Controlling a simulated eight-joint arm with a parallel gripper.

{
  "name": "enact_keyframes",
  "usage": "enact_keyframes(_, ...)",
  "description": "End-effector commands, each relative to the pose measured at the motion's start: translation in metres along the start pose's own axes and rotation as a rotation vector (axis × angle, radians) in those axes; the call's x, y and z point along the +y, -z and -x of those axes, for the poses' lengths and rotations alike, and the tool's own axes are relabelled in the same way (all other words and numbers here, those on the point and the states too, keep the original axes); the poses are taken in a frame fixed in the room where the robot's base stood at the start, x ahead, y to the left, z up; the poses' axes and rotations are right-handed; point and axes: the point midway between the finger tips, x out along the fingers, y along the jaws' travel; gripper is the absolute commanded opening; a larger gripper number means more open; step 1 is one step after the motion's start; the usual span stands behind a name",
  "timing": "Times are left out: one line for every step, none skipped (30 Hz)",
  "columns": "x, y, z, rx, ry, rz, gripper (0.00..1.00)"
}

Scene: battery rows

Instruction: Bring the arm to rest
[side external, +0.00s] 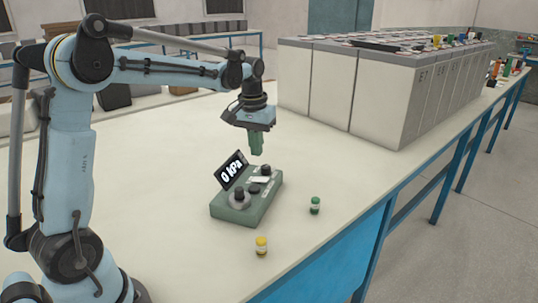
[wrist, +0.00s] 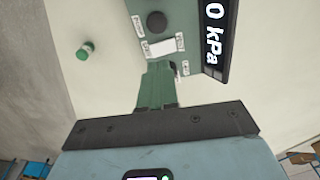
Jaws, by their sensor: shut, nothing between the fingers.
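My gripper (side external: 256,143) hangs with its green fingers shut and empty, above the table a little behind the green gauge box. In the wrist view my gripper (wrist: 156,88) shows its fingers together with nothing between them. The green gauge box (side external: 246,201) stands on the table (side external: 160,158) with dark knobs on top. Its tilted display (side external: 231,170) reads 0 kPa. The box (wrist: 176,22) and display (wrist: 215,50) also show in the wrist view, partly cut off by the top edge.
A green-capped vial (side external: 315,205) and a yellow-capped vial (side external: 261,246) stand near the table's front edge. The green-capped vial (wrist: 85,50) also shows in the wrist view. Large pale battery blocks (side external: 375,95) fill the table's back right. The table left of the gauge box is clear.

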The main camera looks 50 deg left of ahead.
Motion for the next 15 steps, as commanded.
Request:
enact_keyframes(0.006,-0.012,0.008,0.027,-0.007,-0.027,0.0)
enact_keyframes(0.009,-0.018,0.011,0.045,-0.011,-0.042,0.0)
enact_keyframes(0.013,-0.026,0.016,0.069,-0.016,-0.063,0.0)
enact_keyframes(0.015,-0.032,0.019,0.087,-0.021,-0.078,0.0)
enact_keyframes(0.018,-0.038,0.022,0.104,-0.025,-0.093,0.0)
enact_keyframes(0.021,-0.046,0.025,0.128,-0.031,-0.113,0.0)
enact_keyframes(0.023,-0.053,0.027,0.145,-0.035,-0.128,0.0)
enact_keyframes(0.025,-0.059,0.029,0.163,-0.04,-0.143,0.0)
enact_keyframes(0.028,-0.068,0.031,0.187,-0.046,-0.164,0.0)
enact_keyframes(0.03,-0.074,0.032,0.204,-0.05,-0.178,0.0)
enact_keyframes(0.032,-0.081,0.033,0.222,-0.055,-0.192,0.0)
enact_keyframes(0.034,-0.089,0.034,0.246,-0.061,-0.213,0.0)
enact_keyframes(0.035,-0.096,0.035,0.263,-0.066,-0.228,0.0)
enact_keyframes(0.036,-0.102,0.035,0.281,-0.071,-0.242,0.0)
enact_keyframes(0.038,-0.111,0.034,0.304,-0.078,-0.262,0.0)
